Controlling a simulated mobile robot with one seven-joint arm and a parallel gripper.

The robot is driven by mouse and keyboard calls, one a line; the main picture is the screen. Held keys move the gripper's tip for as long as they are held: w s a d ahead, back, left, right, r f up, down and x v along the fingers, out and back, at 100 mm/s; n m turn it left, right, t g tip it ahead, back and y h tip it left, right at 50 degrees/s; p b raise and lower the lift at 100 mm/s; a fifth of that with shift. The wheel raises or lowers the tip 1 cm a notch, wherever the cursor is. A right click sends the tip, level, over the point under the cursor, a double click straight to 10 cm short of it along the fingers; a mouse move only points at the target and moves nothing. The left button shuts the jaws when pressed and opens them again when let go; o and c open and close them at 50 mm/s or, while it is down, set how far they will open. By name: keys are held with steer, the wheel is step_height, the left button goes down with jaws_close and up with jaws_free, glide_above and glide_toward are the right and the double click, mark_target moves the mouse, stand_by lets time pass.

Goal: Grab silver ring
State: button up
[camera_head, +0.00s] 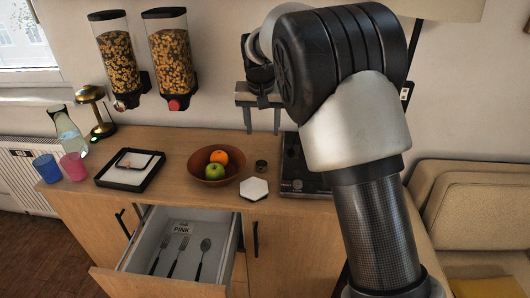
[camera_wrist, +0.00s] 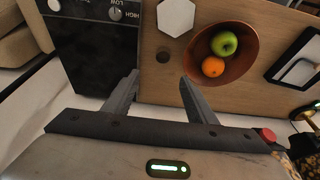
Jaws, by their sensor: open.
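I cannot make out a clear silver ring in either view. A small dark round object (camera_head: 261,166) stands on the counter between the fruit bowl and the black cooktop. It also shows in the wrist view (camera_wrist: 163,57) as a dark disc, too small to tell whether it is a ring. My gripper (camera_head: 262,124) is open and empty, held above the back of the counter. In the wrist view its two fingers (camera_wrist: 160,78) are spread apart, with the round object just beyond and between their tips.
A brown bowl (camera_head: 198,176) with an orange and a green apple stands left of the round object. A white hexagonal piece (camera_head: 254,189) lies in front. The black cooktop (camera_head: 297,178) is right. An open drawer (camera_head: 150,282) with cutlery juts out. Cereal dispensers (camera_head: 170,57) hang left.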

steer(key=b, duration=0.1)
glide_toward(261, 162)
steer(key=shift+s+d+f, duration=0.1)
steer(key=shift+s+f, duration=0.05)
steer(key=shift+f, duration=0.4)
steer(key=shift+s+d+f, duration=0.1)
steer(key=shift+s+f, duration=0.1)
steer(key=shift+f, duration=0.4)
steer(key=shift+x, duration=2.8)
steer(key=shift+s, duration=0.15)
steer(key=c, duration=1.1)
